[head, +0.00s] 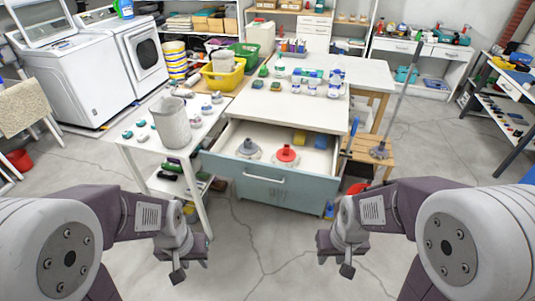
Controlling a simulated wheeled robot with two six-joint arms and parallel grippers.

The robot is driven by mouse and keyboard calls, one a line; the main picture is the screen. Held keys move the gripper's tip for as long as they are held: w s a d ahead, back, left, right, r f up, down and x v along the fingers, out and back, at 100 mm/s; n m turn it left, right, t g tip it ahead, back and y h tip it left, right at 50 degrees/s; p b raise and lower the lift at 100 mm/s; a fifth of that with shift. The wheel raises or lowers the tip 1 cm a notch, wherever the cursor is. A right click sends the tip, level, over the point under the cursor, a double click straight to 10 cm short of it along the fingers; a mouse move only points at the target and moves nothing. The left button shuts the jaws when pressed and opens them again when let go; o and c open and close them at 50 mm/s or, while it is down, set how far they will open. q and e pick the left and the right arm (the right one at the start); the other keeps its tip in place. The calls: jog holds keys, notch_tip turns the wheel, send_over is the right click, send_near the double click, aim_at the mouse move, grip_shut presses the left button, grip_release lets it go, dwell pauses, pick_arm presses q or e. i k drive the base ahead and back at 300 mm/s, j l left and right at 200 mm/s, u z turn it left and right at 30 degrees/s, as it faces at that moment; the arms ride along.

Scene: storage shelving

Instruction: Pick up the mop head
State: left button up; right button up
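An open drawer in the blue-grey cabinet (240,188) holds a grey round piece with a raised socket (247,148) and a red one (286,154); both look like mop heads. A third grey mop-head-like piece (379,151) sits on a wooden stool at the right, at the foot of a long grey pole (402,98). My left gripper (192,267) hangs in front of the cabinet, lower left. My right gripper (334,261) hangs at lower right. Both look open and empty, with fingers apart, well short of the drawer.
A small white table (205,125) with a grey bin (171,122) stands left of the drawer. Bottles and small items cover the worktop (300,108) behind it. The wooden stool (372,163) is close on the right. The floor (262,255) between my grippers is clear.

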aim_at(247, 149)
jog(key=i+u, duration=0.25)
jog(key=i, duration=0.6)
jog(key=i+u, duration=0.2)
jog(key=i, duration=0.6)
jog(key=i+j, duration=0.3)
jog(key=j, duration=0.25)
